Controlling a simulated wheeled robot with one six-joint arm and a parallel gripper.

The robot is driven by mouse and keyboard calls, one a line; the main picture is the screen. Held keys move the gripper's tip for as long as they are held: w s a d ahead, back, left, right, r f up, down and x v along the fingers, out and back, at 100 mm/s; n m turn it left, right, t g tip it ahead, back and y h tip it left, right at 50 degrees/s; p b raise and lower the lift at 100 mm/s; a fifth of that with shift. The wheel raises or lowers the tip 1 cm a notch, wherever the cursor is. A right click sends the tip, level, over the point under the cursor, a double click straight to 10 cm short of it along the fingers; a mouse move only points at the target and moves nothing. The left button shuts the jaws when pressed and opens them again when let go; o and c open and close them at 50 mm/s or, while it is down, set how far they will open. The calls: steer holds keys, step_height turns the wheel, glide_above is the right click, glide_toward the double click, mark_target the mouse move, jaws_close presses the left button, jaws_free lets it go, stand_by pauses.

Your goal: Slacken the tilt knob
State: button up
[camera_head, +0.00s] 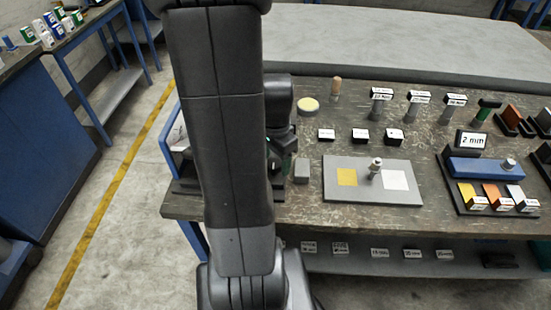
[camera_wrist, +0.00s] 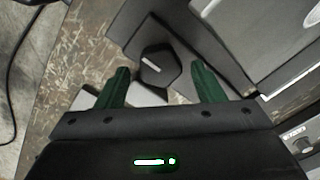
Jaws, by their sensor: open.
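A black, many-sided knob (camera_wrist: 158,72) with a white mark on its face shows in the wrist view, on a dark plate-like part (camera_wrist: 125,30). I take it to be the tilt knob. My gripper (camera_wrist: 160,78) is open, with one green finger on each side of the knob in the picture. A gap shows between each finger and the knob, and I cannot tell how far the fingertips are from it in depth. In the head view, my arm hides the knob and most of the gripper; a bit of green finger (camera_head: 287,164) shows beside the arm.
The worn workbench (camera_head: 320,220) carries a grey plate (camera_head: 372,201) with a yellow and a white square, a small grey block (camera_head: 302,170), a round cream-topped piece (camera_head: 308,104), and several labelled blocks. A blue gauge (camera_head: 475,168) stands at the right.

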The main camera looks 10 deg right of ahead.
steer(key=shift+f, duration=0.1)
steer(key=c, duration=1)
steer(key=shift+n, duration=0.4)
steer(key=n, duration=0.3)
steer(key=shift+w+a, duration=0.1)
steer(key=n, duration=0.8)
steer(key=shift+a, duration=0.15)
steer(key=shift+a+n, duration=0.1)
steer(key=shift+n, duration=1.8)
